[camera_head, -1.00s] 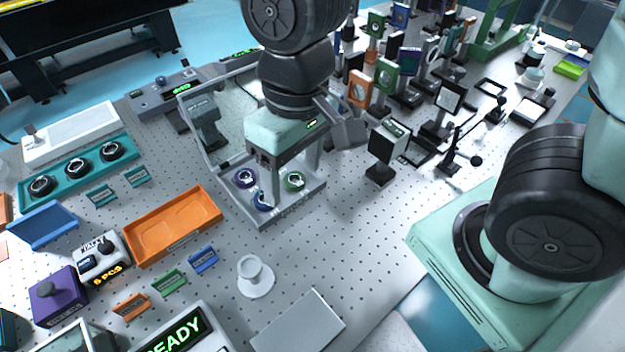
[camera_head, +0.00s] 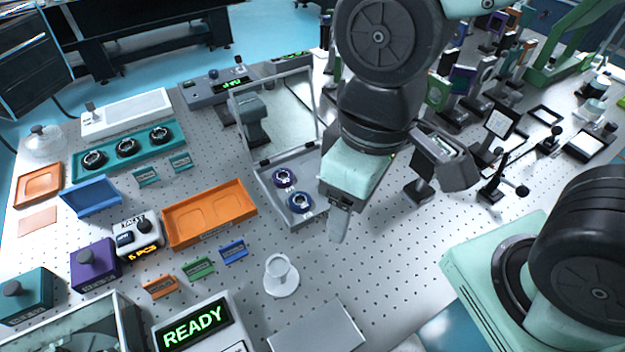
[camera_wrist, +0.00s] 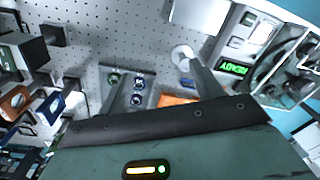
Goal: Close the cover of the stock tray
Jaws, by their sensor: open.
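The stock tray (camera_head: 268,181) is a shallow grey tray holding a purple ring (camera_head: 284,178) and a blue ring (camera_head: 299,202). Its clear, grey-framed cover (camera_head: 285,108) stands raised at the tray's back edge. In the wrist view the tray (camera_wrist: 124,103) lies between my fingers, with a green ring (camera_wrist: 113,79) also in it. My gripper (camera_head: 339,222) is open and empty. In the head view it hangs over the tray's right side and hides that part of it. Whether a finger touches the tray cannot be told.
An orange tray (camera_head: 210,215) lies left of the stock tray. A white round-based stand (camera_head: 281,275) and a flat grey plate (camera_head: 318,330) are in front. Several optic mounts (camera_head: 465,85) crowd the right rear. Bare perforated tabletop (camera_head: 395,265) lies to the right front.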

